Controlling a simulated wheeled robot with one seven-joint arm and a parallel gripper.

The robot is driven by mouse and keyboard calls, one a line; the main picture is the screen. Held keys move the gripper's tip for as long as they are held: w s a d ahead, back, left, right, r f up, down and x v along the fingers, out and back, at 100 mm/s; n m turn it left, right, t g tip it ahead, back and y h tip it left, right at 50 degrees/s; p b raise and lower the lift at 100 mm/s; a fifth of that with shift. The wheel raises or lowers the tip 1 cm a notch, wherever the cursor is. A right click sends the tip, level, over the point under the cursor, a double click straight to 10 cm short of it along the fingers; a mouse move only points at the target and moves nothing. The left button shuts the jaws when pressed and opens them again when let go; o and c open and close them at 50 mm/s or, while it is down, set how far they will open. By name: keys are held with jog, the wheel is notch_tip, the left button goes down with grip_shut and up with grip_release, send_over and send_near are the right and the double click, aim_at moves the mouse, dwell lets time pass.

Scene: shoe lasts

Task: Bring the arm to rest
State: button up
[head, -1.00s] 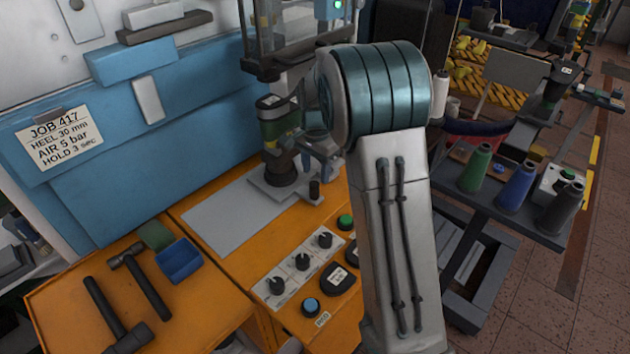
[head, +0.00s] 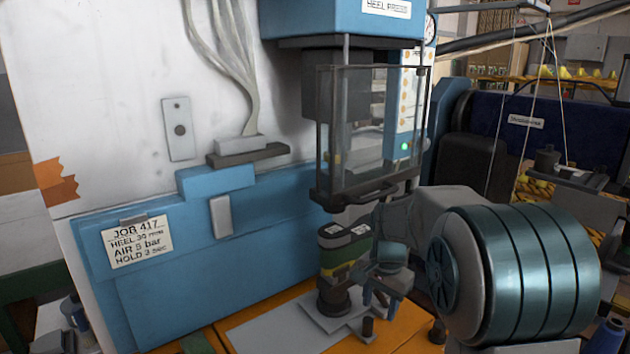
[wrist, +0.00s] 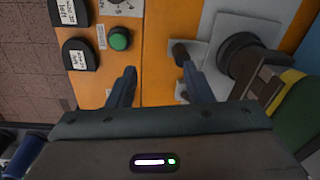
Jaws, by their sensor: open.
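In the wrist view my gripper (wrist: 158,90) is open. Its two dark fingers stand apart with nothing between them, above the orange panel (wrist: 158,40). The right finger is close to the grey plate and the dark round base of the last stand (wrist: 236,52). In the head view my arm's large teal joint (head: 525,265) fills the lower right. The arm runs left behind it towards the dark green and yellow last (head: 343,250) on its stand. The fingertips cannot be made out in the head view.
The heel press has a clear guard (head: 365,130) with a handle above the last. Blue panelling (head: 180,270) stands at left. Thread cones (head: 607,336) stand at lower right.

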jog(key=s+r+n+t, duration=0.2)
jog(key=s+n, duration=0.6)
jog(key=s, duration=1.5)
jog(key=shift+s+d+r+n, duration=0.2)
jog(key=shift+s+r+n, duration=0.1)
jog(key=shift+r, duration=0.15)
jog(key=shift+w, duration=0.1)
jog(key=shift+c, duration=0.3)
